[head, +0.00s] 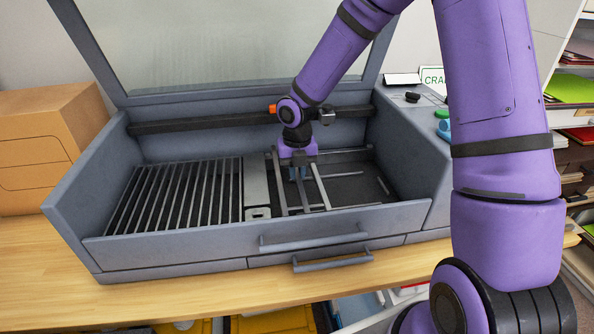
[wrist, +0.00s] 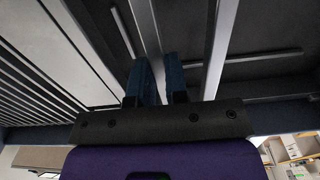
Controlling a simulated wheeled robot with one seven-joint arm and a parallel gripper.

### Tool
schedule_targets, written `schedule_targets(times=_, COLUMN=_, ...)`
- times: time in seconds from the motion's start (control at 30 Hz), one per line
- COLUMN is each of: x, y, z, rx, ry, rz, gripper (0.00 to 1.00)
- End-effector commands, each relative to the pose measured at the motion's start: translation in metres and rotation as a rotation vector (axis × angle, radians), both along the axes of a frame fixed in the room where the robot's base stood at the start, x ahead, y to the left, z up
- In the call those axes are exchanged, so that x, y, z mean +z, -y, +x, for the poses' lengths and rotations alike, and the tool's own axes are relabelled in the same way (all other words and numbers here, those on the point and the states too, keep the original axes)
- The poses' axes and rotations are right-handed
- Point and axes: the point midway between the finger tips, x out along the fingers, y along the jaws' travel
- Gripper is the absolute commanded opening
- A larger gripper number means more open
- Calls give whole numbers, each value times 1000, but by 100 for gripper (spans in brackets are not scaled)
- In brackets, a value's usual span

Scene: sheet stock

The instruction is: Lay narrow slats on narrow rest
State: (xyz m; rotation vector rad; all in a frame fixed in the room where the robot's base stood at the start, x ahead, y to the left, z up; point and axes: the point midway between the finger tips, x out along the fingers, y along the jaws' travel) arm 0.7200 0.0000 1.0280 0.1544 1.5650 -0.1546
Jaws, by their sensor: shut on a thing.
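My gripper (head: 298,179) is low over the right part of the grey machine's bed. In the wrist view its two blue fingers (wrist: 158,82) are shut on a narrow grey slat (wrist: 147,28), which runs away from me between them. In the head view the gripper and fingers partly hide this slat. Two pale bars run front to back on either side of the gripper, a left bar (head: 280,186) and a right bar (head: 319,186). The right bar also shows in the wrist view (wrist: 221,45). I cannot tell whether the held slat touches its supports.
Several parallel slats (head: 175,195) fill the bed's left part, beside a pale flat strip (head: 257,182). Thin short bars (head: 383,186) lie on the dark floor at right. The machine's front wall (head: 170,240) and raised lid (head: 220,60) bound the space. A cardboard box (head: 50,150) stands at left.

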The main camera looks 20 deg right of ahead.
Motion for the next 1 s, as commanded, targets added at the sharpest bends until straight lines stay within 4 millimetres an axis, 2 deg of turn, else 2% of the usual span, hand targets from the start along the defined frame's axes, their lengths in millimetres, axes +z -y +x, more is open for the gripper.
schedule_targets(times=1.0, x=-8, y=0, z=0, rx=0, ry=1, rz=0, gripper=0)
